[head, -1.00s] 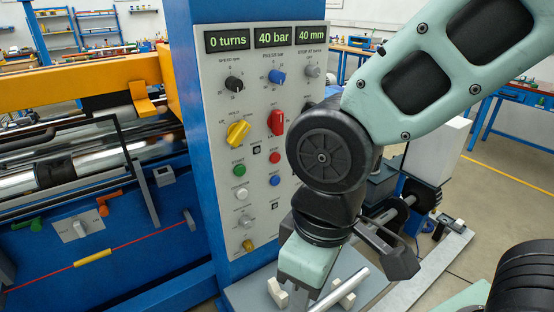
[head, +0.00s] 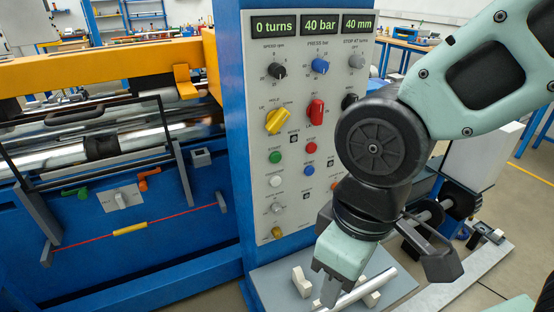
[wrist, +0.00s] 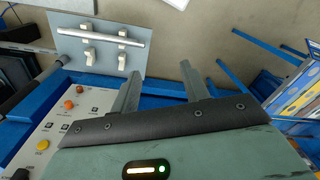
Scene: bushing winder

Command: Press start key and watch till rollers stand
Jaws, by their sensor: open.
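The blue column carries a grey control panel (head: 262,185) with displays reading 0 turns, 40 bar and 40 mm. A green round key (head: 275,157) sits on its left side, beside a red one (head: 312,148); their small labels are hard to read. The shiny rollers (head: 135,145) lie behind a clear guard (head: 62,118) at left; whether they turn cannot be told. My gripper (head: 335,288) points down in front of the panel's lower right, apart from the keys. In the wrist view my gripper (wrist: 160,82) is open and empty, with panel keys at lower left.
A metal rod (head: 365,290) rests on white cradles on a grey shelf (head: 275,275) below the panel, close to my gripper. A yellow beam (head: 120,68) crosses above the rollers. Blue workbenches (head: 385,55) stand behind.

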